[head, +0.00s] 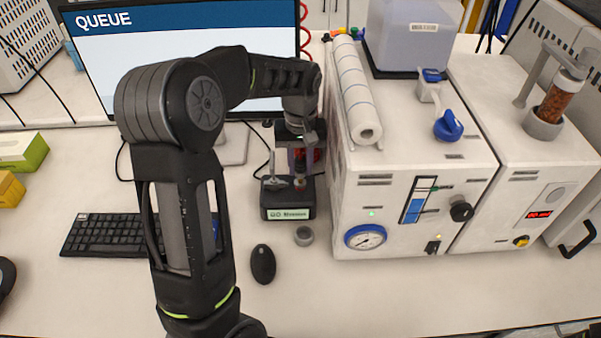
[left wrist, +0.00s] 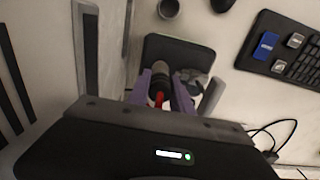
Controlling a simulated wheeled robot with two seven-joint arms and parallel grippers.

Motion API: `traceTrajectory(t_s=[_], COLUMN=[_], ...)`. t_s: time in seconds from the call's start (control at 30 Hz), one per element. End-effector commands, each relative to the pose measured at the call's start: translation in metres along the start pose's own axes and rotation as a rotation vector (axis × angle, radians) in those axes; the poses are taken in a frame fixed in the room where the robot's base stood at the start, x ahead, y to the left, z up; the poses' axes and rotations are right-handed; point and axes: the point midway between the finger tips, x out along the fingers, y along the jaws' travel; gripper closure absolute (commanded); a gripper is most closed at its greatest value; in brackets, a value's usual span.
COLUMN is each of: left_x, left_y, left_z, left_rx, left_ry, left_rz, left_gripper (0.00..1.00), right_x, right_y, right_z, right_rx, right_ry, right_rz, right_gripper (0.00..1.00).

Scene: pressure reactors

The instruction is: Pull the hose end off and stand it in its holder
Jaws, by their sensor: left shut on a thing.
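My left gripper (head: 301,163) points down over a small black box (head: 288,213) with a pale label on its front. In the left wrist view its fingers (left wrist: 162,88) have closed around the hose end (left wrist: 160,77), a dark and grey fitting with a red part. The fitting sits just above or on the box (left wrist: 180,50); I cannot tell whether they touch. A grey lever-like part stands on the box's left side. A small round grey cup (head: 304,236), perhaps the holder, stands on the bench in front of the box; it also shows in the left wrist view (left wrist: 168,8). My right gripper is out of view.
A white reactor cabinet (head: 400,210) with gauge and knobs stands close on the right. A monitor (head: 190,50) is behind my arm. A keyboard (head: 105,235) and a black mouse (head: 263,264) lie left of the cup.

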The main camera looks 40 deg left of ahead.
Motion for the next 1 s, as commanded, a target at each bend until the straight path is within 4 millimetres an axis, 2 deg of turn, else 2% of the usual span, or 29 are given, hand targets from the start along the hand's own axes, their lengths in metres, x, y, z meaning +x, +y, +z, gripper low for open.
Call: traceTrajectory(t_s=[0.3,0.8,1.0], left_x=[-0.015,-0.032,-0.033], left_y=[0.0,0.0,0.0], left_z=[0.0,0.0,0.0], left_rx=[0.0,0.0,0.0], left_ry=[0.001,0.0,0.0], left_rz=[0.001,0.0,0.0], left_gripper=[1.0,1.0,1.0], right_x=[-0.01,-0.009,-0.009], right_y=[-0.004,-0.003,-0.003], right_z=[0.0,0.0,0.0], right_rx=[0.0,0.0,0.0], right_ry=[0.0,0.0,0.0], right_rz=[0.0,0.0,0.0], right_gripper=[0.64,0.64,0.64])
